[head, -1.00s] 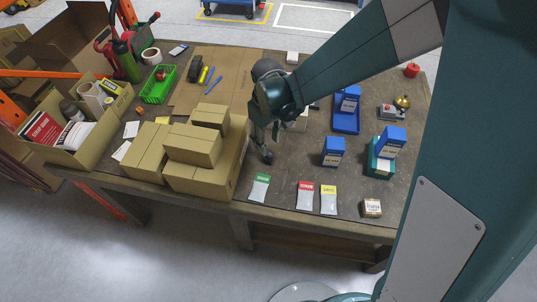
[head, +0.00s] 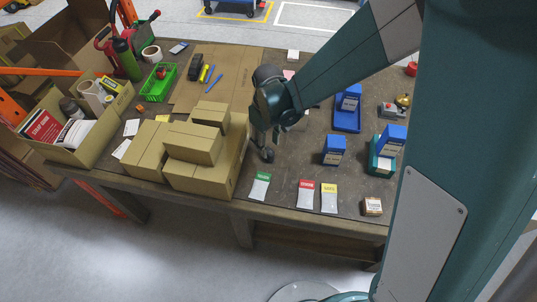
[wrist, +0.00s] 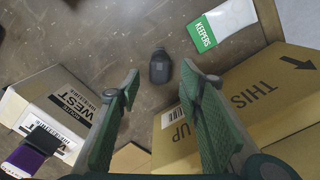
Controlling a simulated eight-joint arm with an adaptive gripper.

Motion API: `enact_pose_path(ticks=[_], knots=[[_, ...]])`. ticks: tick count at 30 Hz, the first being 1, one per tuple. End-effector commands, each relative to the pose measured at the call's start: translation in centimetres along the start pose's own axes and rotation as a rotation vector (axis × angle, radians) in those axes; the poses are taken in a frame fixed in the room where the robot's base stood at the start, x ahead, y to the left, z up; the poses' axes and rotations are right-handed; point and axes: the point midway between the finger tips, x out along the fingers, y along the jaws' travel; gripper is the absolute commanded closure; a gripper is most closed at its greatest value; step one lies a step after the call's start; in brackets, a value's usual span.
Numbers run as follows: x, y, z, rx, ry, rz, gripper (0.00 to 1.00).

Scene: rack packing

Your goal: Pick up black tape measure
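A dark, rounded object that looks like the black tape measure (wrist: 160,66) lies on the tabletop, just beyond my fingertips in the wrist view. In the head view a small dark shape (head: 267,155) at the lower end of my gripper seems to be the same object. My gripper (wrist: 160,84) is open, with its two green fingers spread wide to the left and right of the object's line. Nothing is between the fingers, and they do not appear to touch the object. In the head view my gripper (head: 263,136) points down beside the stacked boxes and is partly hidden by its own wrist.
Stacked cardboard boxes (head: 193,143) stand close to the left of my gripper. A green-topped packet (head: 259,187) lies near the front edge, with red (head: 305,195) and yellow (head: 329,198) ones to its right. Blue bins (head: 346,116) stand at the right. Another black item (head: 196,62) lies at the back.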

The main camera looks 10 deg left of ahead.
Motion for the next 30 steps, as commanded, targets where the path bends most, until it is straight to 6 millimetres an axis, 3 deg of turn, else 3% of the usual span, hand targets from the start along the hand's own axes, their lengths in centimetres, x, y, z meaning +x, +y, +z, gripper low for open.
enact_pose_path(ticks=[8, 21, 30], knots=[[0.5, 0.0, 0.0, 0.000, 0.000, 0.000, 0.63], [4.6, 0.1, 0.1, 0.000, 0.000, 0.000, 0.63], [5.2, 0.1, 0.1, 0.000, 0.000, 0.000, 0.63]])
